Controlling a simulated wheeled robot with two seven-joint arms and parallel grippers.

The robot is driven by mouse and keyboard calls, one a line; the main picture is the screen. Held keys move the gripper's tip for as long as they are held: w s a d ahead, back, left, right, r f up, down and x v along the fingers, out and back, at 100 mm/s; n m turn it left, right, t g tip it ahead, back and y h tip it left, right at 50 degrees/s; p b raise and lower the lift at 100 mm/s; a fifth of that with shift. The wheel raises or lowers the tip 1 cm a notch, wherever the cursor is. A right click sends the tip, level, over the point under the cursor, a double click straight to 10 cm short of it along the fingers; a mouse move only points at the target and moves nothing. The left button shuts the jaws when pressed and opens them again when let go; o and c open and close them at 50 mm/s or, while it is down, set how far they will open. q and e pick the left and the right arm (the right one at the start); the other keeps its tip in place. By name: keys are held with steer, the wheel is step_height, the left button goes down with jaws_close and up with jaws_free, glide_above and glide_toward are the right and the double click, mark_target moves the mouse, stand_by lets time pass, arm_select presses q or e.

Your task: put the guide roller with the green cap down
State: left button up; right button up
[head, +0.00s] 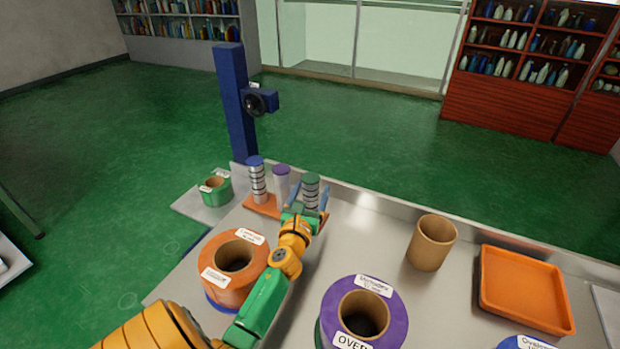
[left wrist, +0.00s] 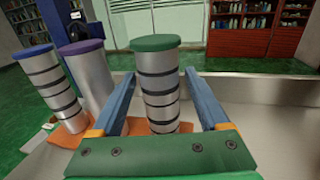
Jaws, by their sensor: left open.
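The guide roller with the green cap (head: 311,190) stands upright at the right end of the orange base (head: 262,207). In the left wrist view this roller (left wrist: 158,88) is silver with dark bands and stands between the fingers. My left gripper (head: 307,200) is open around it, with a visible gap between each finger and the roller. In the left wrist view the gripper (left wrist: 162,112) shows both blue fingers apart. A blue-capped roller (head: 257,180) with dark bands and a plain purple-capped roller (head: 282,182) stand on the same base to the left. My right gripper is not in view.
An orange roll (head: 232,268) and a purple roll (head: 388,312) lie nearer on the grey table. A cardboard core (head: 431,243) and an orange tray (head: 524,288) are to the right. A blue post (head: 234,105) rises behind the rollers. A green roll (head: 215,188) sits at left.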

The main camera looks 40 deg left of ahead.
mark_target(308, 198)
arm_select(q)
steer(key=v, duration=0.5)
steer(key=shift+s+r, duration=0.1)
steer(key=shift+s, duration=0.05)
